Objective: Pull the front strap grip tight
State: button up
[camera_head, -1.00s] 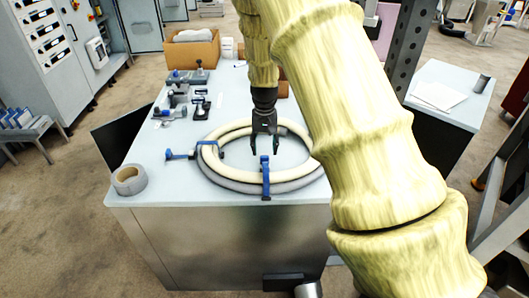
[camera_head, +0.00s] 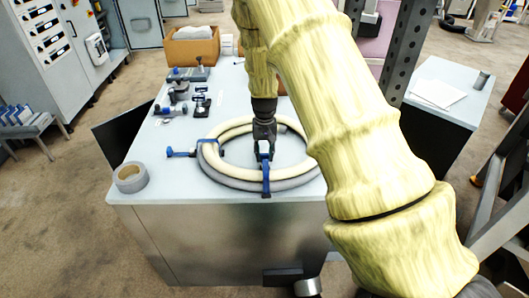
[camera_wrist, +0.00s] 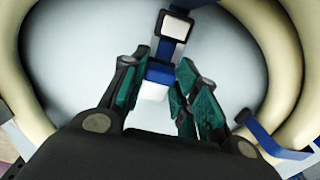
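The front strap (camera_head: 266,181) is a blue band around the near side of a coiled pale hose (camera_head: 228,172) on the table. Its grip (camera_head: 264,157) stands up at the inner end of the strap. In the wrist view the grip (camera_wrist: 160,72) is a blue piece with a white end, between my fingertips. The fingers hide part of the grip in the head view.
Another blue strap (camera_head: 182,153) crosses the coil's left side. A grey tape roll (camera_head: 130,177) lies at the table's left front corner. Blue-and-black tools (camera_head: 180,93) and a cardboard box (camera_head: 193,47) stand farther back.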

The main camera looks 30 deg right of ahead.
grip_shut()
jog(key=shift+w+d, duration=0.55)
jog(key=shift+w, duration=0.3)
jog(key=shift+w+d, duration=0.5)
jog(key=shift+w, duration=0.35)
jog(key=o, duration=0.9)
grip_release()
jog(key=shift+o, duration=0.2)
notch_tip(320, 180, up, 12)
